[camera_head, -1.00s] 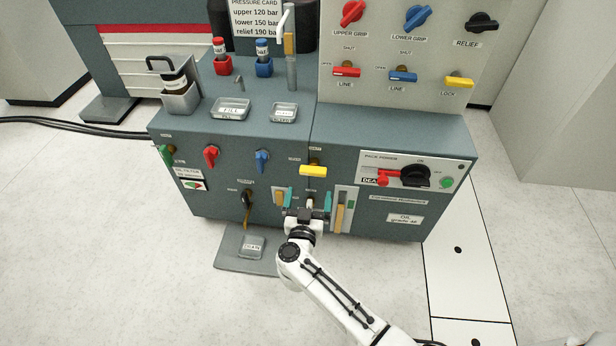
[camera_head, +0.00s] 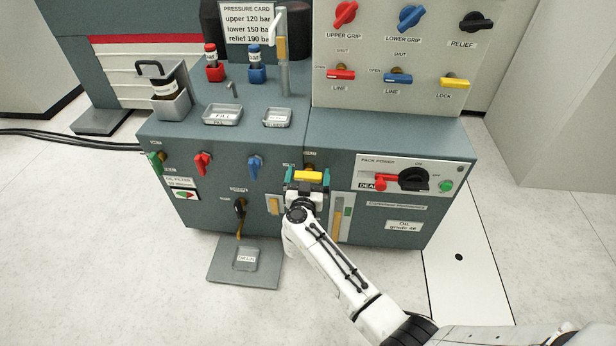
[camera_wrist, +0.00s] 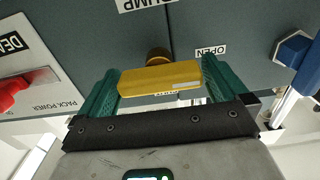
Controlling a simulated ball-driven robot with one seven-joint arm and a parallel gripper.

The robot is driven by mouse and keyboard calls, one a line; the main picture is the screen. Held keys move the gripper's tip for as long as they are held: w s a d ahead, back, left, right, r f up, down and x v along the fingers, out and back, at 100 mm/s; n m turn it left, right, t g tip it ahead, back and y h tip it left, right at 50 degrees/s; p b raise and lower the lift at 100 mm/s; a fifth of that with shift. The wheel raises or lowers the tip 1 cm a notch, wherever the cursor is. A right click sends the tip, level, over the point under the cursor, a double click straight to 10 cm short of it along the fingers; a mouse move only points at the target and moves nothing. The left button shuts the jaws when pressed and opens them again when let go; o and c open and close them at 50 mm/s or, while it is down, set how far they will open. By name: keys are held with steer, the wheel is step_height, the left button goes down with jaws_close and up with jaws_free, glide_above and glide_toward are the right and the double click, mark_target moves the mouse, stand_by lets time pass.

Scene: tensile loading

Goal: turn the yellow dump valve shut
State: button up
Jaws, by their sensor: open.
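The yellow dump valve handle (camera_head: 308,175) is a flat bar on the front of the teal cabinet. It lies level in the head view. In the wrist view the yellow handle (camera_wrist: 160,78) spans between the two green fingers, with its brass stem behind it and labels reading DUMP and OPEN nearby. My gripper (camera_head: 307,181) is open, with one finger beside each end of the handle; it also shows in the wrist view (camera_wrist: 158,88). The left finger is very near the handle's end, and I cannot tell if it touches. The valve's lower label is partly hidden behind the handle and gripper.
A blue valve (camera_head: 255,166) and a red valve (camera_head: 203,162) sit to the left. The pack power panel (camera_head: 415,174) with its black knob and red lever is to the right. A gauge strip (camera_head: 342,222) is at lower right, and a drain tray (camera_head: 245,258) is below.

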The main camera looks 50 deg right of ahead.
steer(key=c, duration=0.8)
steer(key=m+p, duration=0.2)
steer(key=m, duration=0.1)
steer(key=shift+a+r, duration=0.1)
steer(key=m, duration=0.2)
steer(key=m+p, duration=0.1)
steer(key=m, duration=0.2)
steer(key=shift+s+f, duration=0.15)
steer(key=shift+f, duration=0.05)
steer(key=m, duration=0.5)
steer(key=shift+f, duration=0.1)
steer(key=m, duration=0.4)
steer(key=shift+s+d+f+m, duration=0.1)
steer(key=shift+d+m, duration=0.1)
steer(key=shift+m, duration=0.2)
steer(key=shift+b, duration=0.3)
steer(key=o, duration=0.8)
